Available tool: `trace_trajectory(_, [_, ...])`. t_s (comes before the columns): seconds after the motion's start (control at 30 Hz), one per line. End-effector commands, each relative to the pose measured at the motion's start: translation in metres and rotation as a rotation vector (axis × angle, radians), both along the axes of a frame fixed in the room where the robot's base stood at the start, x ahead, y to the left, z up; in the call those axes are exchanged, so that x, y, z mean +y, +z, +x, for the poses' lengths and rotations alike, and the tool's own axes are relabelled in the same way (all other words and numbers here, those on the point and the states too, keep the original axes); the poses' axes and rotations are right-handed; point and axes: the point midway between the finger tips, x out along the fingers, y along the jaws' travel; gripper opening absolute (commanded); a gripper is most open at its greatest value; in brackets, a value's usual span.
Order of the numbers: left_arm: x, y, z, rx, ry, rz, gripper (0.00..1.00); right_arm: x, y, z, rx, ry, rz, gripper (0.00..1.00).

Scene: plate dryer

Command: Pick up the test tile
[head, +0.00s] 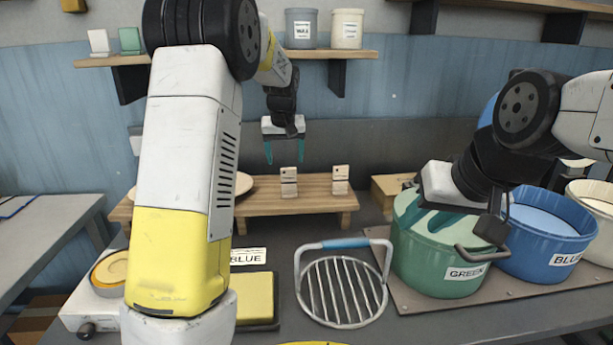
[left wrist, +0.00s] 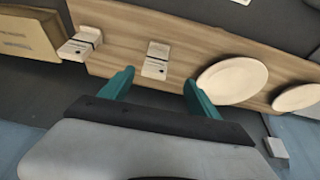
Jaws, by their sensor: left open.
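Two small pale test tiles with dark marks stand on the wooden bench: a left one (head: 289,180) and a right one (head: 340,178). In the left wrist view one tile (left wrist: 156,60) shows just beyond the gap between my fingertips, and another tile (left wrist: 81,43) shows further left. I cannot tell which one the task means. My left gripper (head: 284,155) is open and empty, its teal fingers pointing down above the left tile, apart from it. It also shows in the left wrist view (left wrist: 159,80). My right gripper (head: 427,216) is over the green bucket; its jaws are unclear.
A green bucket (head: 437,264), a blue bucket (head: 545,262) and a cream bucket (head: 598,222) stand at the right. A round wire rack (head: 343,291) with a blue handle lies front centre. Pale plates (left wrist: 233,80) lie on the bench (head: 308,203). My left arm hides part of the table.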

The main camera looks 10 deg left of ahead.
Motion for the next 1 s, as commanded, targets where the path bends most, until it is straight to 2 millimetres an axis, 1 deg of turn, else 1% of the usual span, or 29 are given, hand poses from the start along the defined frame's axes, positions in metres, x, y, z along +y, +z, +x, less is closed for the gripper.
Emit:
trace_trajectory(0.03, [-0.001,-0.005,0.006,0.001,0.002,0.010,0.71,0.000,0.000,0.000,0.000,0.000,0.000,0.36])
trace_trajectory(0.1, [-0.002,-0.009,0.012,0.002,0.006,0.018,0.71,0.000,0.000,0.000,0.000,0.000,0.000,0.36])
trace_trajectory(0.47, [0.000,-0.039,0.025,0.002,0.006,0.020,0.71,0.000,0.000,0.000,0.000,0.000,0.000,0.36])
trace_trajectory(0.57, [0.002,-0.050,0.028,0.004,0.007,0.020,0.71,0.000,0.000,0.000,0.000,0.000,0.000,0.36])
trace_trajectory(0.73, [0.004,-0.075,0.038,0.004,0.007,0.020,0.71,0.000,0.000,0.000,0.000,0.000,0.000,0.36])
trace_trajectory(0.83, [0.004,-0.081,0.041,0.002,0.006,0.019,0.71,0.000,0.000,0.000,0.000,0.000,0.000,0.36])
trace_trajectory(1.0, [0.004,-0.082,0.041,0.001,0.006,0.019,0.71,0.000,0.000,0.000,0.000,0.000,0.000,0.36])
